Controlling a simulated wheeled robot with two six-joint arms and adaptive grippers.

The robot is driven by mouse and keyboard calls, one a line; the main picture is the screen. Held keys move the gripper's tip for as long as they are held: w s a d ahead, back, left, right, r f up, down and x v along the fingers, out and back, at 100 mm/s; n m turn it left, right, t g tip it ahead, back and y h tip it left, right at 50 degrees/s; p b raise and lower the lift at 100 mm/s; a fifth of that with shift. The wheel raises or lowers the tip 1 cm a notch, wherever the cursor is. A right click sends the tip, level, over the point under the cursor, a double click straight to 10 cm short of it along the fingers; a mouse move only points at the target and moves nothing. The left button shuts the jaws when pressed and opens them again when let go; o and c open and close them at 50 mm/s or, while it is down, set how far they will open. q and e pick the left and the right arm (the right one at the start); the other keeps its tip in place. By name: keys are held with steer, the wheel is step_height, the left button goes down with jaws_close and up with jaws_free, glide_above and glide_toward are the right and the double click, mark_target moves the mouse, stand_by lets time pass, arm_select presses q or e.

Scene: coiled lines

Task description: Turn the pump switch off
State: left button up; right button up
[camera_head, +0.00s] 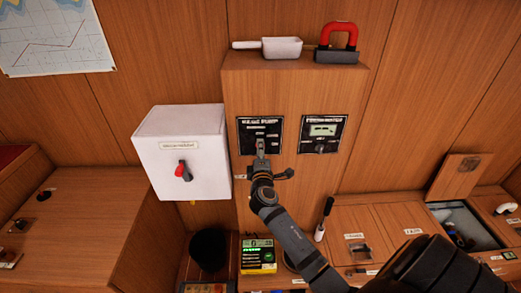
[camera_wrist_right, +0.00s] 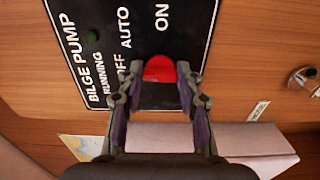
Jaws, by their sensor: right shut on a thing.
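The black bilge pump panel (camera_head: 247,134) is on the front of a wooden cabinet. In the right wrist view the panel (camera_wrist_right: 180,25) carries the words BILGE PUMP, RUNNING, OFF, AUTO and ON, and a dark green lamp. The red pump switch (camera_wrist_right: 160,69) shows between my fingertips. My right gripper (camera_wrist_right: 160,75) is shut on it, also seen at the panel's lower part in the head view (camera_head: 261,150). The fingers hide part of the switch and some lettering, so I cannot tell its setting. My left gripper is not in view.
A white box (camera_head: 160,135) with a red rotary switch (camera_head: 183,171) is left of the panel. A second black panel (camera_head: 337,145) is to the right. A white scoop (camera_head: 282,48) and a red-handled object (camera_head: 338,42) are on top. A dark bin (camera_head: 210,249) stands below.

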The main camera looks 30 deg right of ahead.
steer(key=shift+f, duration=0.1)
stand_by(0.3)
steer(key=o, duration=1.1)
steer(key=shift+o, duration=0.2)
steer(key=v, duration=1.2)
steer(key=shift+s, duration=0.1)
